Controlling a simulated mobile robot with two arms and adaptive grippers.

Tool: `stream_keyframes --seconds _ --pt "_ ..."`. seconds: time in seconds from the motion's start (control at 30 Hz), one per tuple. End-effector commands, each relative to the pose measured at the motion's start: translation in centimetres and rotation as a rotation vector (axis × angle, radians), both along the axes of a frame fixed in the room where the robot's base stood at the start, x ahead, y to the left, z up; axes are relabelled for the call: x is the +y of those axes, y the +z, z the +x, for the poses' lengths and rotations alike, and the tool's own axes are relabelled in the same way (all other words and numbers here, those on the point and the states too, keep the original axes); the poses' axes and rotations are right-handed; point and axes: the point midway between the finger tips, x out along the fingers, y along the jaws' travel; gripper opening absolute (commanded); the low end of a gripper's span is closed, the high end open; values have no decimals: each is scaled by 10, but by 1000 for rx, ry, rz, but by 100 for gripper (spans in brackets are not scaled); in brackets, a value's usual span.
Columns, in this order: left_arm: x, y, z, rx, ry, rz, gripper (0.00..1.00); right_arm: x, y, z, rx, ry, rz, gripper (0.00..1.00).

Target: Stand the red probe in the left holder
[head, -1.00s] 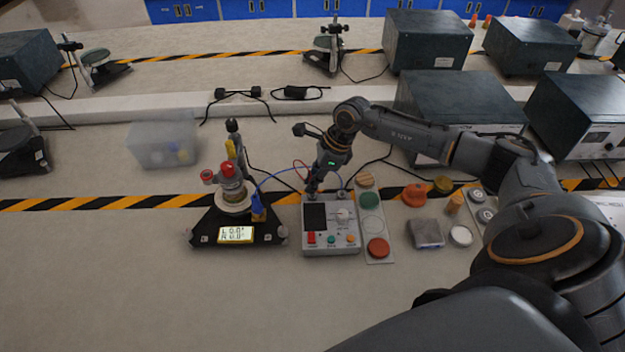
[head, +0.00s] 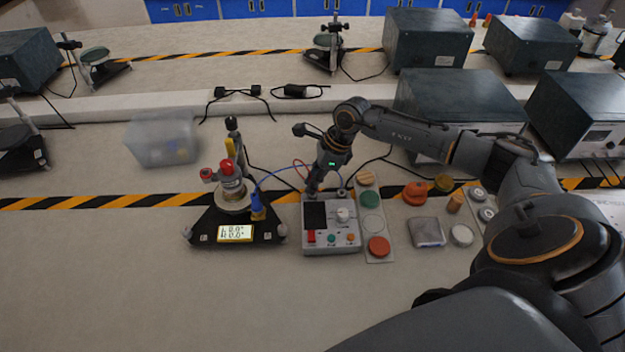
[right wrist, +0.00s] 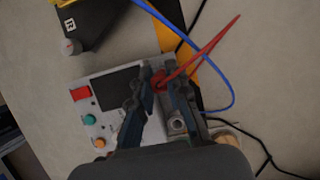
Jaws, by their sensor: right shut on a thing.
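The red probe (right wrist: 162,84) shows between the fingertips of my right gripper (right wrist: 157,78) in the right wrist view, with its red lead running up to the right. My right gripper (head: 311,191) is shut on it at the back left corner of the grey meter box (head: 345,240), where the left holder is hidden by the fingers. I cannot tell whether the probe's tip is inside that holder. The right holder (right wrist: 177,124) is a round metal socket at the back right of the box and looks empty. My left gripper is out of view.
A black stand (head: 207,230) with a lit display is left of the box, with a blue probe (head: 257,208) on it. A strip with coloured discs (head: 378,246) lies close on the right. A clear bin (head: 160,145) stands behind left. The front bench is clear.

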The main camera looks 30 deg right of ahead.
Motion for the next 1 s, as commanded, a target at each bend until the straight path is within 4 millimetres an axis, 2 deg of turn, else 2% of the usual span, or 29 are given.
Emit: stream_keyframes --seconds 0.97,1.0 --pt "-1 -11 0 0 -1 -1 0 0 -13 0 0 0 0 0" --pt "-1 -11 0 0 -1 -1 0 0 -12 0 0 0 0 18"
